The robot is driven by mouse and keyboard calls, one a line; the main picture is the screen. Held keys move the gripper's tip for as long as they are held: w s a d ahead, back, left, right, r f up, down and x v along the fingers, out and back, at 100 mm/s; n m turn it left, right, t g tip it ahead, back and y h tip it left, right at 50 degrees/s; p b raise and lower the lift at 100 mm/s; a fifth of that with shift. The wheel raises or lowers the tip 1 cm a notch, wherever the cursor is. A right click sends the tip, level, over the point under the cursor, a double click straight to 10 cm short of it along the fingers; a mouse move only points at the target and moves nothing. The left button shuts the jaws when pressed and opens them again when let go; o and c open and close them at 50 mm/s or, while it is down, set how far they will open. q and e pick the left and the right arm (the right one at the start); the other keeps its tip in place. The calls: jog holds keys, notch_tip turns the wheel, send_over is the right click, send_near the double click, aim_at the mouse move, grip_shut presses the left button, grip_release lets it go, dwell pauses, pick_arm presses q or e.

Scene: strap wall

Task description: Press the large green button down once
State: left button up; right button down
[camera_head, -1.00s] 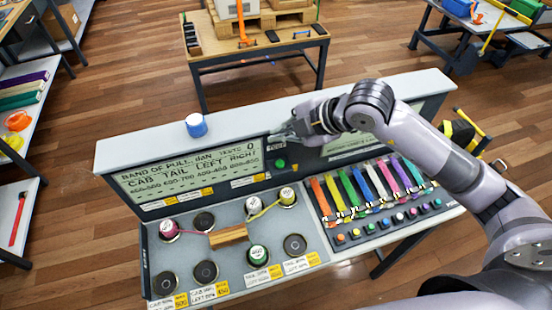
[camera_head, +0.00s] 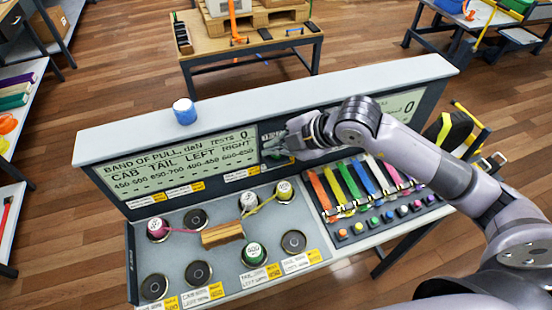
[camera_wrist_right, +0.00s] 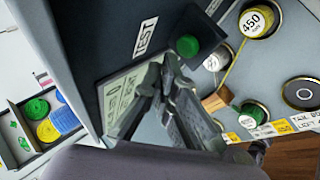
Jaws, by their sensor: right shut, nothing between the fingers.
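The large green button (camera_wrist_right: 187,45) sits on the dark panel beside the TEST label (camera_wrist_right: 146,37), clearly visible in the right wrist view. In the head view my right gripper (camera_head: 270,147) is in front of the panel at that spot and mostly covers the button. My right gripper is shut and empty. In the right wrist view its fingertips (camera_wrist_right: 168,62) point toward the panel and appear just left of and below the button. I cannot tell whether they touch it. My left gripper is out of view.
A display (camera_head: 180,167) stands left of the gripper. Below are several spools, a wooden block (camera_head: 222,234), coloured straps (camera_head: 350,184) and a row of small buttons (camera_head: 388,215).

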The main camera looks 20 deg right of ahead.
jog(key=shift+f, duration=0.15)
dwell(1.2)
jog(key=shift+f+b, duration=0.45)
jog(key=shift+f+b, duration=0.4)
dwell(0.6)
jog(key=shift+r, duration=0.1)
jog(key=shift+r+p, duration=0.55)
jog(key=shift+r, duration=0.2)
notch_tip(320, 180, up, 5)
jog(key=p, duration=0.3)
dwell(0.4)
